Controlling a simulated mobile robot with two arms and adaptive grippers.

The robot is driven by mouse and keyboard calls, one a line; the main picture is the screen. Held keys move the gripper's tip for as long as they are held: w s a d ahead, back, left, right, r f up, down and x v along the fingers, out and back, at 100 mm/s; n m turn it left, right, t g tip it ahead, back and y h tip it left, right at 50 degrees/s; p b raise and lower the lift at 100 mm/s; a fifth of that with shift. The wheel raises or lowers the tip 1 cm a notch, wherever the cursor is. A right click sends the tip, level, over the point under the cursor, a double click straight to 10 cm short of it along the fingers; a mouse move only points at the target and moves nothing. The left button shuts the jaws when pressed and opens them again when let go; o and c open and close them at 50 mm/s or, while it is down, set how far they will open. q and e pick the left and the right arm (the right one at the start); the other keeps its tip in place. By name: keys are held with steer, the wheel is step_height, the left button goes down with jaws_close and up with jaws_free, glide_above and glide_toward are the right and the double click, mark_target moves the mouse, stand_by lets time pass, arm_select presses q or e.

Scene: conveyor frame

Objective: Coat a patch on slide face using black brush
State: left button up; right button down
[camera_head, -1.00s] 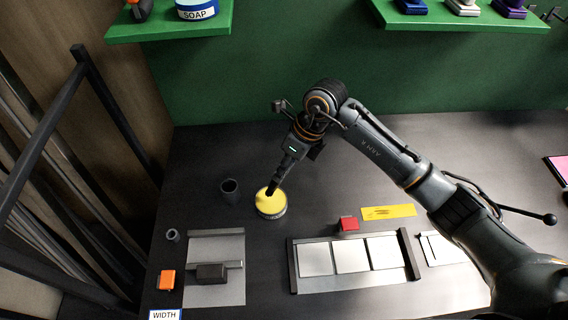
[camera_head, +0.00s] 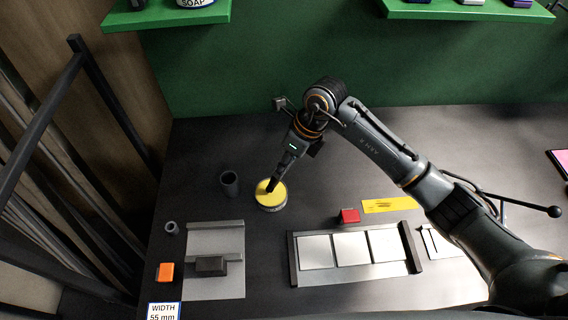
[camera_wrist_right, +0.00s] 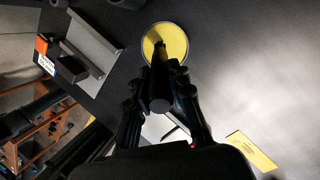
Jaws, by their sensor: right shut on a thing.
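My right gripper (camera_head: 287,166) is shut on the black brush (camera_wrist_right: 159,104). It points down over the round tin of yellow stuff (camera_head: 275,200), and the brush's dark tip is over or in the yellow; I cannot tell how deep. The tin also shows in the wrist view (camera_wrist_right: 176,38). A grey metal plate with a raised back edge (camera_head: 215,287), perhaps the slide, lies at the left front, with a black block (camera_head: 210,266) on it. It stands apart from the brush. My left gripper is not in view.
A dark cup (camera_head: 230,184) stands left of the tin, with a small grey ring (camera_head: 171,228) and orange block (camera_head: 166,272) further left. A framed row of pale tiles (camera_head: 351,251), a red block (camera_head: 349,216) and a yellow card (camera_head: 389,205) lie right.

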steer(key=shift+s+f+b, duration=0.1)
steer(key=shift+f+b, duration=0.5)
steer(key=shift+b, duration=0.05)
stand_by(1.7)
steer(key=shift+r+p, duration=0.5)
steer(key=shift+r, duration=0.25)
steer(key=shift+r+p, duration=1.45)
steer(key=shift+r, duration=1.4)
